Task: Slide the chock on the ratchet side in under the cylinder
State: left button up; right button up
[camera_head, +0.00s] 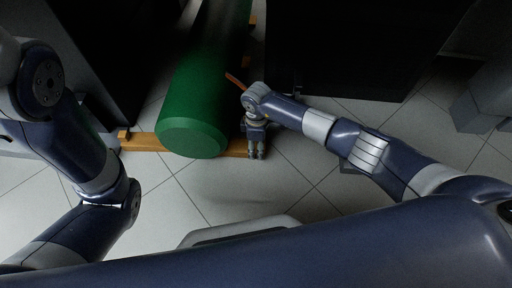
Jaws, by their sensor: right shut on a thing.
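The green cylinder (193,112) lies lengthwise, its near end over a wooden beam (140,142) on the floor. My right gripper (256,156) points down at the beam's right end, just right of the cylinder's near end. It is shut on a small piece, taken to be the chock, which the fingers hide almost wholly. I cannot tell whether that piece touches the cylinder. A thin orange-brown bar (235,82) sticks out beside the cylinder's right side, behind my right wrist; I cannot tell if it belongs to the ratchet. My left arm shows at the left, but its gripper does not.
Dark cabinets stand close on both sides, the right one (340,60) behind my right forearm. More wooden timber (252,20) shows at the far right of the cylinder. The tiled floor (235,190) in front of the beam is clear.

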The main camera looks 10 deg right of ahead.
jog(key=shift+a, duration=0.25)
jog(key=o, duration=1.4)
jog(key=shift+r, duration=0.1)
notch_tip(320, 180, up, 12)
jog(key=shift+f, duration=0.1)
